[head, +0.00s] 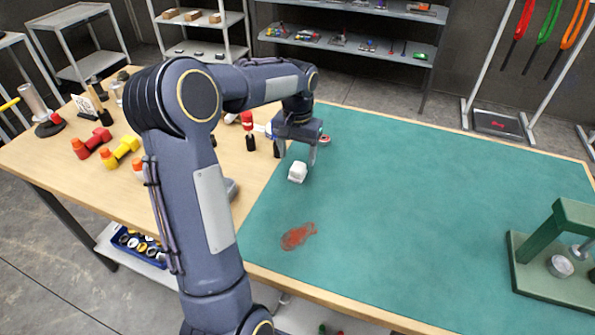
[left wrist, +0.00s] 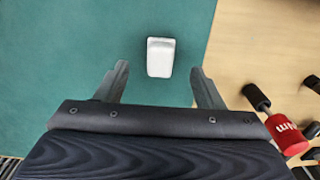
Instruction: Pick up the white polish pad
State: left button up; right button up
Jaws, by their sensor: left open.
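The white polish pad (head: 297,172) is a small white block on the left part of the green mat (head: 400,190), near the mat's left edge. It also shows in the left wrist view (left wrist: 160,58), where it lies ahead of and roughly midway between the fingers. My left gripper (head: 296,152) is open and empty, just behind and above the pad in the head view. Its two spread fingers show in the left wrist view (left wrist: 160,82), with the pad not between them at their tips. My right gripper is not in view.
A reddish smear (head: 298,236) marks the mat in front of the pad. A green press-like fixture (head: 560,250) stands at the right. Red (head: 92,142) and yellow (head: 120,152) tools lie on the bare wood at left. The mat's middle is clear.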

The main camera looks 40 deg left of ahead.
aim_at(297, 167)
pick_arm(q)
jog(key=f, duration=0.6)
jog(key=shift+w+a+f+p, duration=0.1)
jog(key=shift+w+f+p, duration=0.1)
jog(key=shift+f+p, duration=0.1)
jog(key=c, duration=1.1)
jog(key=shift+r, duration=0.15)
